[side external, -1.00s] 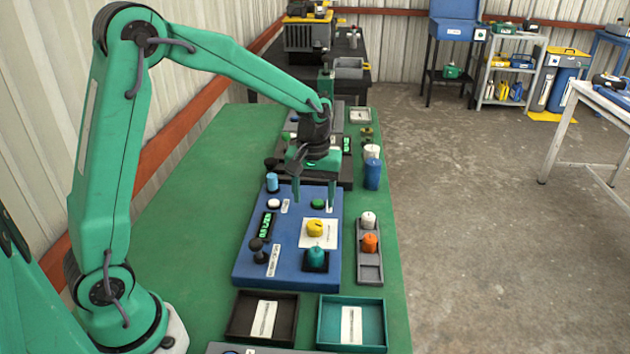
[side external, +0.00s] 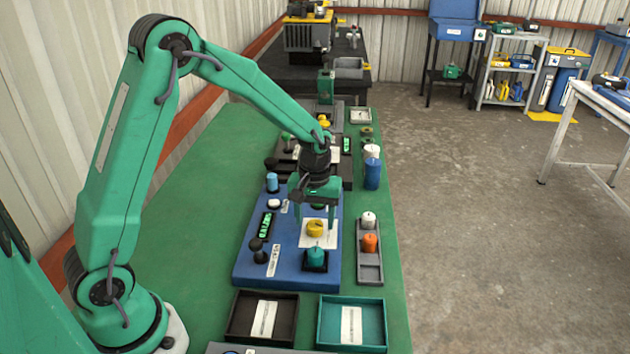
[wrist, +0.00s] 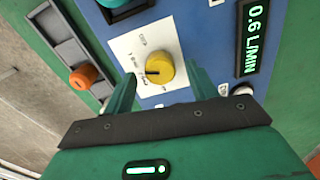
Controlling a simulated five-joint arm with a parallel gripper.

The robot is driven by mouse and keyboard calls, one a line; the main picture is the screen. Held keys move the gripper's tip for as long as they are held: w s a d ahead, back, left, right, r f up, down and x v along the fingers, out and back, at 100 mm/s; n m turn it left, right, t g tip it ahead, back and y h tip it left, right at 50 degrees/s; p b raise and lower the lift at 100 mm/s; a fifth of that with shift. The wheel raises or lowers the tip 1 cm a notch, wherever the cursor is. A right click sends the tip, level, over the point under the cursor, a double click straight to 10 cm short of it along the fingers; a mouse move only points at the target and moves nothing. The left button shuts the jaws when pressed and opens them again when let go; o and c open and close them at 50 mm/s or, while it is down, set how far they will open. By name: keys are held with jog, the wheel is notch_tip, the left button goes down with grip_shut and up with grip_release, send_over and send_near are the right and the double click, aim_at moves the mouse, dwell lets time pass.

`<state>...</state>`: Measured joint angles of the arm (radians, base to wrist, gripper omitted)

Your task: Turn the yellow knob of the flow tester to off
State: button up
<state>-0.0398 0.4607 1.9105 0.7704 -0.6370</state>
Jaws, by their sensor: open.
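The blue flow tester (side external: 254,266) lies on the green bench. Its yellow knob (side external: 315,228) sits on a white label plate (side external: 306,243); in the wrist view the yellow knob (wrist: 160,68) has a dark pointer mark on its left side. A green display (wrist: 254,35) reads 0.6 L/MIN. My gripper (side external: 315,222) points down over the tester, just above the knob. In the wrist view the fingers of my gripper (wrist: 162,84) are open, one on each side of the knob's near edge, with nothing held.
A teal knob (side external: 315,257) sits close in front of the yellow one. A grey tray (side external: 369,274) with an orange cap (side external: 370,243) lies at right; two shallow trays, dark (side external: 233,318) and teal (side external: 380,312), lie in front.

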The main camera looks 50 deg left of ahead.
jog(key=shift+f, duration=0.75)
jog(key=c, duration=1)
jog(key=shift+m, duration=0.3)
jog(key=m, duration=0.9)
jog(key=shift+m, duration=0.3)
